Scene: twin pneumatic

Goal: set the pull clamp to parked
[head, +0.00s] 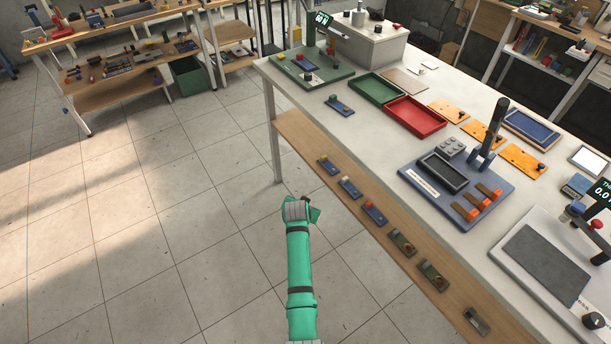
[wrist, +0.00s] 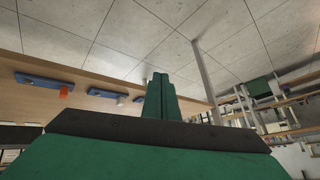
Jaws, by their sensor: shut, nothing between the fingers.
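I cannot tell for certain which thing is the pull clamp. A blue-grey fixture (head: 432,190) on the workbench carries an upright black lever (head: 491,131), a dark tray (head: 443,171) and several orange-tipped brown pieces (head: 481,196). A green-based station (head: 330,76) with a post and display stands at the bench's far end. A white-based station (head: 546,262) with a red knob is at the lower right. My gripper (head: 308,203) is over the floor, left of the bench and apart from it. In the wrist view its fingers (wrist: 160,95) are closed together and empty.
The bench's lower shelf (head: 398,262) holds several small blocks, such as a blue one (head: 374,212). Red (head: 416,117) and green (head: 377,89) trays and orange plates (head: 521,159) lie on the benchtop. The floor (head: 170,220) left of my arm is clear.

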